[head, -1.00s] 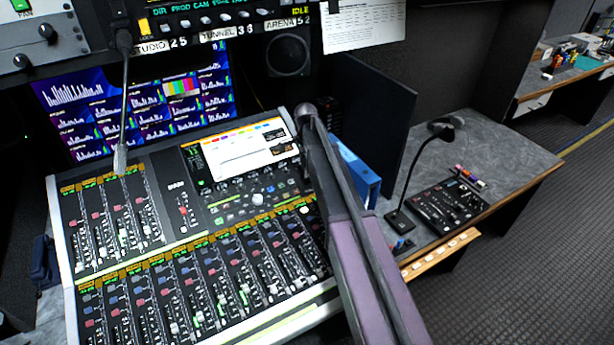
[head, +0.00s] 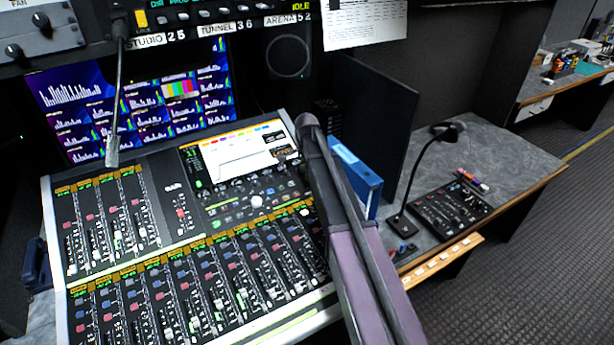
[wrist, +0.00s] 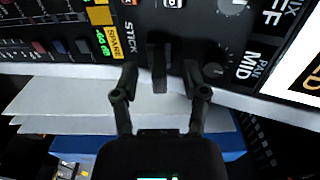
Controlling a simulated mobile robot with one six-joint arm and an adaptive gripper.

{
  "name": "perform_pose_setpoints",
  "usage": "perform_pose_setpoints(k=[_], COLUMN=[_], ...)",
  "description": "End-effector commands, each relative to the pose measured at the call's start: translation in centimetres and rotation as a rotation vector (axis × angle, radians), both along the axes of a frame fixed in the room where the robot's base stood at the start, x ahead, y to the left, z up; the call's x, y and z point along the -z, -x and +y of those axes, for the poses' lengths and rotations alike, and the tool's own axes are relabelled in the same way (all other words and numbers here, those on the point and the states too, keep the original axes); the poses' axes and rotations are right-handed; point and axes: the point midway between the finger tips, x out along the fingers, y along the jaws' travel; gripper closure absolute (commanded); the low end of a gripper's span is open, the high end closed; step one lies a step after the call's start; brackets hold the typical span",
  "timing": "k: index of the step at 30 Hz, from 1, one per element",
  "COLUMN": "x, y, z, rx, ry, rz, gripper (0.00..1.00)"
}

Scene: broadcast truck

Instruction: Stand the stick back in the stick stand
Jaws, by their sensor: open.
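In the wrist view my gripper (wrist: 160,78) is open. Its two fingers are spread on either side of a small dark upright block (wrist: 158,66) at the edge of a black panel. A label reading STICK (wrist: 130,38) is beside this block. I cannot tell whether the block is the stick, its stand or both together. No contact between the fingers and the block is clear. In the head view my arm reaches over the right side of the mixing desk (head: 175,250), and the gripper is hidden behind the arm's end.
White sheets (wrist: 60,100) and a blue binder (wrist: 230,145) lie below the panel edge in the wrist view. In the head view a gooseneck microphone (head: 408,190) and a small black control box (head: 450,208) stand on the grey counter (head: 510,160) at right. A dark partition (head: 370,120) rises behind my arm.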

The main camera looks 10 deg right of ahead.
Motion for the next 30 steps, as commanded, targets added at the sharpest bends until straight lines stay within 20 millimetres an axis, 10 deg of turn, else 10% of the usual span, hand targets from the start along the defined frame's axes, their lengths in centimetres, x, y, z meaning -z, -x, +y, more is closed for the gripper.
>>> perform_pose_setpoints(k=[5,11,30], x=[0.0,0.0,-0.6], y=[-0.01,0.0,0.0], z=[-0.02,-0.03,-0.05], rx=[0.0,0.0,0.001], ry=[0.0,0.0,0.0], rz=[0.0,0.0,0.0], gripper=[0.43,1.0,1.0])
